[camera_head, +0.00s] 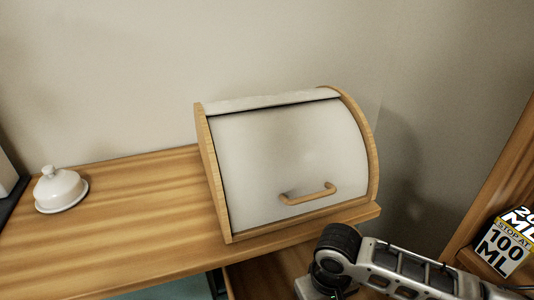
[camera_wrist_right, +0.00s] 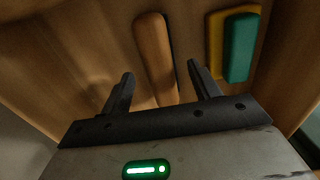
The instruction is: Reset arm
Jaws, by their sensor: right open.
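My right arm comes in from the lower right in the head view, in front of and below the bread box (camera_head: 285,150). My right gripper (camera_wrist_right: 160,82) shows in the right wrist view with its two dark fingers apart, open. A wooden rod-like piece (camera_wrist_right: 156,58) shows beyond and between the fingers; I cannot tell whether it touches them. The bread box has a white curved door, shut, with a wooden handle (camera_head: 307,194). My left gripper is in neither view.
A white lidded dish (camera_head: 60,189) stands on the wooden shelf (camera_head: 130,210) at left. A box marked 100 ML (camera_head: 503,247) sits at the far right. Green (camera_wrist_right: 241,47) and yellow (camera_wrist_right: 215,45) items lie beyond my right gripper. The shelf between dish and bread box is clear.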

